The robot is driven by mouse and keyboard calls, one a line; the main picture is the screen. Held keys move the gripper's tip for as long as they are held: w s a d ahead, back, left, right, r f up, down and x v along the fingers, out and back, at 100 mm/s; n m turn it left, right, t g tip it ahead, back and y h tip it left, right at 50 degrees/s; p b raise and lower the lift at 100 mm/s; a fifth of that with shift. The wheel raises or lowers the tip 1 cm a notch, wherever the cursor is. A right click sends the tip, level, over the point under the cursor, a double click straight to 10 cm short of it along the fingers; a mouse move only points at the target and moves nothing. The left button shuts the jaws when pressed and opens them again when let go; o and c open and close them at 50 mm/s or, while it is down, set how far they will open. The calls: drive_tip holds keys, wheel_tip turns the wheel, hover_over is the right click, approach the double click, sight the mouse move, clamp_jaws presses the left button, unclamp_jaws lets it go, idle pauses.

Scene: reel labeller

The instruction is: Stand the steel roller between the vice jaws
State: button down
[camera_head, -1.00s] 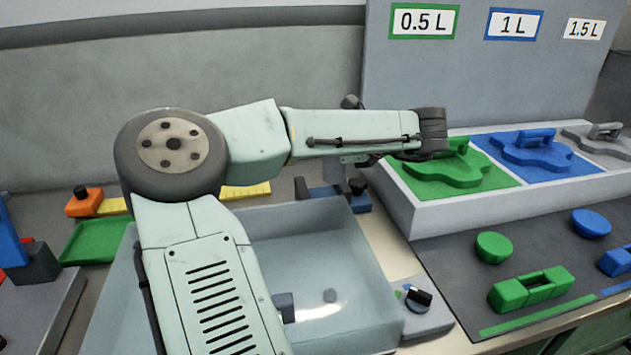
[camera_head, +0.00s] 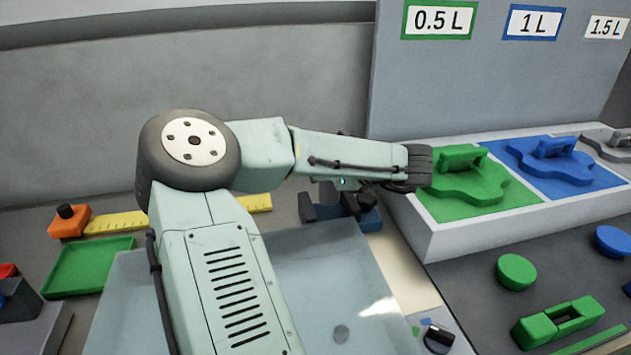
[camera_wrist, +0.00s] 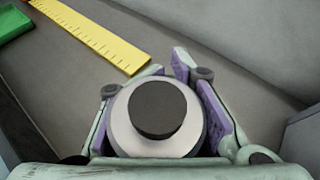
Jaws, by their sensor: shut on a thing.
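The steel roller (camera_wrist: 158,118) is in the wrist view as a pale round body with a dark round end facing the camera. My gripper (camera_wrist: 167,72) is shut on it, with a purple-padded finger on each side. The vice, blue with dark jaws (camera_head: 308,207), stands on the bench behind the clear-walled bin in the head view. My wrist hangs above and to the right of it there and partly covers it. My fingers and the roller cannot be made out in the head view. I cannot tell how the roller's lower end stands to the jaws.
A yellow ruler (camera_wrist: 95,35) lies on the bench, with an orange block (camera_head: 68,221) at its left end. A green tray (camera_head: 90,266) is at the left. The bin (camera_head: 340,270) is in front. The raised box with green and blue panels (camera_head: 480,230) stands close at right.

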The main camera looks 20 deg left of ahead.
drive_tip(key=shift+f, duration=1.5)
drive_tip(key=shift+f, duration=0.4)
drive_tip(key=shift+f, duration=0.2)
drive_tip(key=c, duration=1.2)
unclamp_jaws()
